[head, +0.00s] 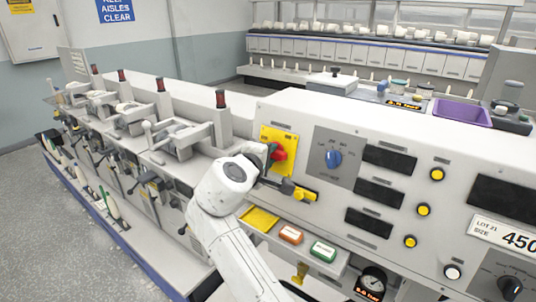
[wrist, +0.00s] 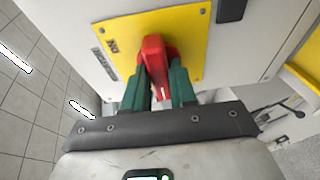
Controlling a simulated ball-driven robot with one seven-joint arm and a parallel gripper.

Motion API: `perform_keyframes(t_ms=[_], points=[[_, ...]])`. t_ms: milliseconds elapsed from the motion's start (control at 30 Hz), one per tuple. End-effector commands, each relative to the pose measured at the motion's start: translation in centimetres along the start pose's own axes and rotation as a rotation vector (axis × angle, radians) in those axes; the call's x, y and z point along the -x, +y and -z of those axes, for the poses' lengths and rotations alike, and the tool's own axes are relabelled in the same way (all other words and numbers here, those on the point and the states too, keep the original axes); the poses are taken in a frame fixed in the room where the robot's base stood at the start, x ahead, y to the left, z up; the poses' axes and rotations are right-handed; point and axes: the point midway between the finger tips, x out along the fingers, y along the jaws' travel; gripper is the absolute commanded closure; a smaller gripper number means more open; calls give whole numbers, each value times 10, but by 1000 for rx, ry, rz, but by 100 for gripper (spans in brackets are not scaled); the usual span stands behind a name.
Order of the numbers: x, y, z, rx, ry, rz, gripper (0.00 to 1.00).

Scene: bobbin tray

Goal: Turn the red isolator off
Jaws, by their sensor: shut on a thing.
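The red isolator handle (head: 279,154) sits on a yellow plate (head: 290,139) at the left end of the machine's front panel. In the wrist view the red handle (wrist: 154,58) stands out from the yellow plate (wrist: 190,30), with lettering on the plate to its left. My gripper (wrist: 158,84) has its two green fingers on either side of the handle, shut on it. The fingers hide the handle's lower sides. In the head view my gripper (head: 268,152) reaches the handle from the left and its fingers are mostly hidden.
A blue rotary knob (head: 333,158) is right of the yellow plate. Below are a yellow latch (head: 305,195), an orange button (head: 290,234) and a green button (head: 323,251). Spindle units with red-topped posts (head: 221,98) stand to the left. A purple tray (head: 462,112) lies on top at the right.

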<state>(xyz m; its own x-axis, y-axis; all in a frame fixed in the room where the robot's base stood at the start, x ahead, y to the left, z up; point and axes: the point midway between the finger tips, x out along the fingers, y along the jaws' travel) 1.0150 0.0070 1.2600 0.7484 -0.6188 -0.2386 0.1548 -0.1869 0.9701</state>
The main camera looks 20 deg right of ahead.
Motion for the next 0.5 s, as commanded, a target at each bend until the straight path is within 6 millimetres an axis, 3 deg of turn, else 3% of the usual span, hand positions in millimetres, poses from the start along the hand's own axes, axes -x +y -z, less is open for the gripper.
perform_keyframes(t_ms=[267, 300, 500], points=[[1, 0, 2, 1, 4, 0, 100], [1, 0, 2, 1, 4, 0, 72], [0, 0, 1, 1, 2, 0, 53]])
